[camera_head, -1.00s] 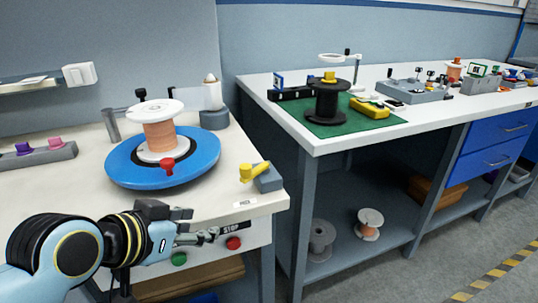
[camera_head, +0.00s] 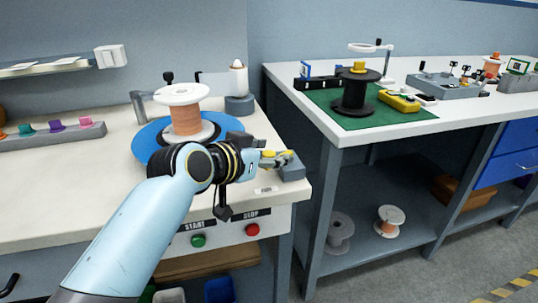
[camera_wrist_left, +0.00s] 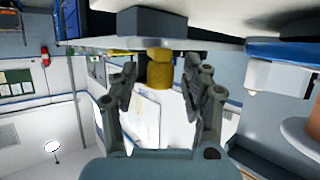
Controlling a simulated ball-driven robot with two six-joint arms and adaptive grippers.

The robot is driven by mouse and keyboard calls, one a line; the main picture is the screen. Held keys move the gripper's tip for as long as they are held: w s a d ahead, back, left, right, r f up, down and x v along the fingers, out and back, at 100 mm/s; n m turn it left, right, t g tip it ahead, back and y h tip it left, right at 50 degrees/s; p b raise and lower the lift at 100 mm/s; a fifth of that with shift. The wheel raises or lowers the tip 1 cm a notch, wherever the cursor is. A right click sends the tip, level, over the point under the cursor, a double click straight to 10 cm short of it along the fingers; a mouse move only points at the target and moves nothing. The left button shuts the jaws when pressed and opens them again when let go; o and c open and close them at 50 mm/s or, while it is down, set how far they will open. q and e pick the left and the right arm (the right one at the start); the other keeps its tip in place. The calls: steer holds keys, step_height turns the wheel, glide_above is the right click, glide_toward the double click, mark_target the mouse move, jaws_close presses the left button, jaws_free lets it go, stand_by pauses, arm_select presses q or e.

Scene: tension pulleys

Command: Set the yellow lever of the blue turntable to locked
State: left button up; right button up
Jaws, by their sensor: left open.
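The blue turntable (camera_head: 147,140) is on the left bench and carries a spool of copper wire (camera_head: 186,119); my left arm hides its front part. The yellow lever (camera_head: 270,162) is on a grey block (camera_head: 293,172) at the bench's right front corner. My left gripper (camera_head: 284,158) is at the lever and partly hides it. In the left wrist view the yellow lever's knob (camera_wrist_left: 159,66) lies between the two open fingers (camera_wrist_left: 160,82). I cannot tell whether either finger touches it. The turntable's blue edge (camera_wrist_left: 280,47) shows there at upper right. My right gripper is out of view.
A green START button (camera_head: 198,241) and red STOP button (camera_head: 252,230) are on the bench front below my arm. A small white label (camera_head: 266,189) lies near the lever. A second bench with a green mat (camera_head: 325,98) stands right, beyond a gap.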

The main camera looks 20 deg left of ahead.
arm_select(q)
jaws_close()
stand_by(0.3)
stand_by(0.3)
